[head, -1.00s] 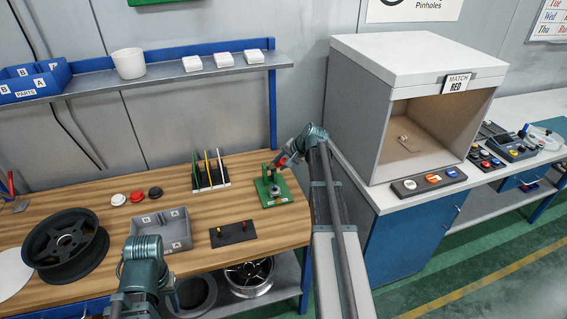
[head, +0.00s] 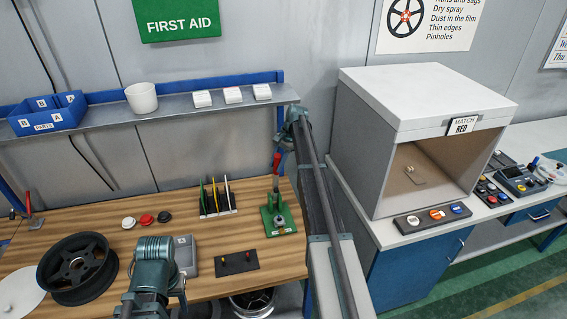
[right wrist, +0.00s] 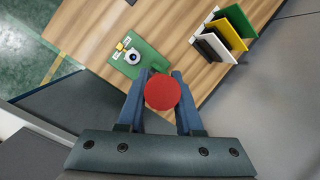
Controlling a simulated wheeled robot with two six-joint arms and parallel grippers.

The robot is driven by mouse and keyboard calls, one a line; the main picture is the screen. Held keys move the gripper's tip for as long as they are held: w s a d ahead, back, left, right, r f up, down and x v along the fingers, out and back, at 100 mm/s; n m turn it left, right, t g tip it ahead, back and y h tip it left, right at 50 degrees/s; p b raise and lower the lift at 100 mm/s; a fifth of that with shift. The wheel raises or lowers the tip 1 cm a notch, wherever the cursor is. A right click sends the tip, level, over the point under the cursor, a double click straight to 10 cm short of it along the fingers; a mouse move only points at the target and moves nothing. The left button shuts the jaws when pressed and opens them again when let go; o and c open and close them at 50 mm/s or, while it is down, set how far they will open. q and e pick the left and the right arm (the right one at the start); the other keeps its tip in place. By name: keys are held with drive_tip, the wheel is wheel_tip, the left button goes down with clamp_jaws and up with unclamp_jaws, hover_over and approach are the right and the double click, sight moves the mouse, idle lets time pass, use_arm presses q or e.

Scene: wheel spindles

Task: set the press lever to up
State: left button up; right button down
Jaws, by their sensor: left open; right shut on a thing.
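The press (head: 279,218) has a green base and stands near the right end of the wooden bench. Its lever (head: 275,184) points up, close to upright, with a red knob at its top. My right gripper (head: 279,155) is at the top of the lever, shut on the red knob (right wrist: 162,92), which sits between its two fingers in the right wrist view. The green base (right wrist: 134,58) lies below the gripper there. My left gripper (head: 150,295) is low over the bench's front, open, with its fingers mostly hidden by my arm.
A rack (head: 217,200) of upright coloured plates stands left of the press. A dark plate (head: 237,261) with small pegs lies in front. A grey shelf (head: 190,112) runs above the bench. A white-topped booth (head: 425,100) stands to the right.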

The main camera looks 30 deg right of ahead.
use_arm(q)
drive_tip(key=shift+w+d, duration=0.2)
drive_tip(key=shift+d, duration=0.15)
use_arm(e)
drive_tip(key=shift+w, duration=0.3)
drive_tip(key=shift+d, duration=0.1)
drive_tip(key=c, duration=0.9)
unclamp_jaws()
drive_tip(key=shift+w, duration=0.1)
drive_tip(key=o, duration=0.3)
use_arm(q)
drive_tip(key=shift+w, duration=0.1)
drive_tip(key=shift+r, duration=0.15)
use_arm(e)
drive_tip(key=shift+r, duration=0.15)
use_arm(q)
wheel_tip(320, 180, up, 7)
drive_tip(key=p, duration=0.7)
use_arm(e)
drive_tip(key=v, duration=0.7)
drive_tip(key=shift+d+r, duration=0.1)
drive_tip(key=shift+r, duration=0.05)
